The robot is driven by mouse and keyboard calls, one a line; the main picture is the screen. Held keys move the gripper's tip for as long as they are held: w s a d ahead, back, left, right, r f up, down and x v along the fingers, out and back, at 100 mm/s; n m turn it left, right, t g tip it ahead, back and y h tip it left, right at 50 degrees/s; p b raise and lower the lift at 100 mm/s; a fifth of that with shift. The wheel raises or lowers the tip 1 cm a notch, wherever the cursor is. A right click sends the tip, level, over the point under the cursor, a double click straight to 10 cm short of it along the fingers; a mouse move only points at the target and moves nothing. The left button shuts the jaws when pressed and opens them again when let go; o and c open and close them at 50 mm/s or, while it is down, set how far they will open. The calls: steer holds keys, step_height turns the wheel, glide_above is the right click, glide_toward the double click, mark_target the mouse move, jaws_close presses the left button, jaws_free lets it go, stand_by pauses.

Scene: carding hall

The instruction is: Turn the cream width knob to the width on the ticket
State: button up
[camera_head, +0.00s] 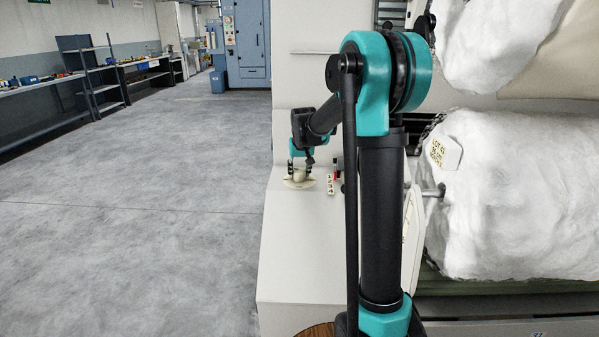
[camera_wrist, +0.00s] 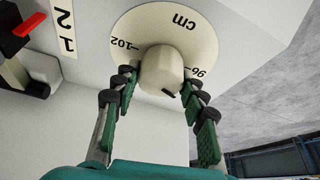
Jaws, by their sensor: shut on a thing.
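The cream width knob (camera_wrist: 161,68) sits at the centre of a pale round dial (camera_wrist: 196,46) marked "cm", with 102 at the left and 96 at the right. My gripper (camera_wrist: 160,82) is shut on the knob, one finger pair on each side. A short dark mark shows on the knob's lower right side; which number it points to I cannot tell. In the head view my gripper (camera_head: 300,172) reaches down to the knob on the white machine top. The ticket (camera_head: 444,152) hangs on the white fibre roll at the right; its small print is hard to read.
A numbered strip (camera_head: 330,185) and a red-handled lever (camera_head: 337,178) are close to the right of the dial. The white machine housing (camera_head: 300,245) lies below. Open grey floor (camera_head: 150,215) is at the left, with benches (camera_head: 45,95) beyond.

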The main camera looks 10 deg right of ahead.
steer(key=shift+n+g+y, duration=0.3)
steer(key=shift+n+y, duration=0.5)
steer(key=shift+n, duration=1.4)
steer(key=o, duration=1.2)
steer(key=shift+c, duration=0.2)
steer(key=v, duration=1.2)
steer(key=shift+s+d, duration=0.1)
steer(key=s+f+m, duration=0.1)
steer(key=s+f, duration=0.6)
steer(key=s, duration=0.4)
steer(key=s+d+f+m+h, duration=0.1)
steer(key=s+f+m, duration=0.1)
steer(key=s+f, duration=0.6)
steer(key=s+d+f+m, duration=0.1)
steer(key=s+f, duration=0.6)
steer(key=s, duration=0.8)
steer(key=shift+f+h, duration=0.2)
steer(key=shift+h, duration=0.1)
